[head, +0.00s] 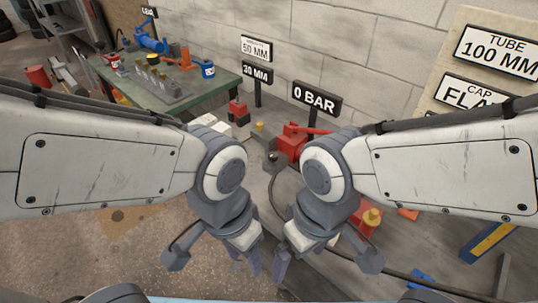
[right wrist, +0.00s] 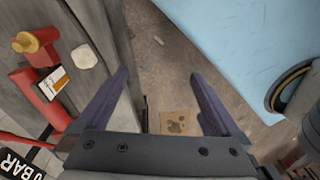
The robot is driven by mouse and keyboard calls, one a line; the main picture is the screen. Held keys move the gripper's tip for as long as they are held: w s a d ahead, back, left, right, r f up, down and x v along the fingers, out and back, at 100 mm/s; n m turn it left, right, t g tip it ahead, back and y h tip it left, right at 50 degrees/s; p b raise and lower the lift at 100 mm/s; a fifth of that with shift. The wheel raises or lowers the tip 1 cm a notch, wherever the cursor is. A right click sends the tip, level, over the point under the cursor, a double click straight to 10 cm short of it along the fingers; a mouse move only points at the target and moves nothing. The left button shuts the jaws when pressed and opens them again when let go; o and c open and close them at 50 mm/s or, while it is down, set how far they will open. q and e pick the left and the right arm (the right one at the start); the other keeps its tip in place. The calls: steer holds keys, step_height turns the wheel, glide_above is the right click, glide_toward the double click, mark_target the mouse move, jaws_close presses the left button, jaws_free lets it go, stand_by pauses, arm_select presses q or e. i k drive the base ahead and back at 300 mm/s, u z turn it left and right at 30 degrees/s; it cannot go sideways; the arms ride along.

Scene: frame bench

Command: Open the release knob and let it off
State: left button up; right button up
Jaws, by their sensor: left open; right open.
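A red pump (head: 290,145) with a red lever stands by the "0 BAR" sign (head: 316,98), partly hidden by my right arm. A dark round knob (head: 273,157) shows beside it; I cannot tell if it is the release knob. The right wrist view shows a red cylinder (right wrist: 42,100), a red part with a yellow top (right wrist: 26,43) and a pale faceted piece (right wrist: 86,55) left of my gripper. My right gripper (head: 290,260) is open and empty, also in its wrist view (right wrist: 160,76). My left gripper (head: 246,260) is open beside it, apart from the pump.
A green table (head: 215,80) with a blue vice (head: 150,40) stands at the back left. Signs and a board (head: 455,65) stand along the block wall. A dark hose runs across the bench. Brown cardboard (head: 122,220) lies on the floor at left.

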mark_target(273, 156)
steer(key=z, duration=0.05)
steer(key=k, duration=0.3)
steer(key=u, duration=0.9)
steer(key=i, duration=0.65)
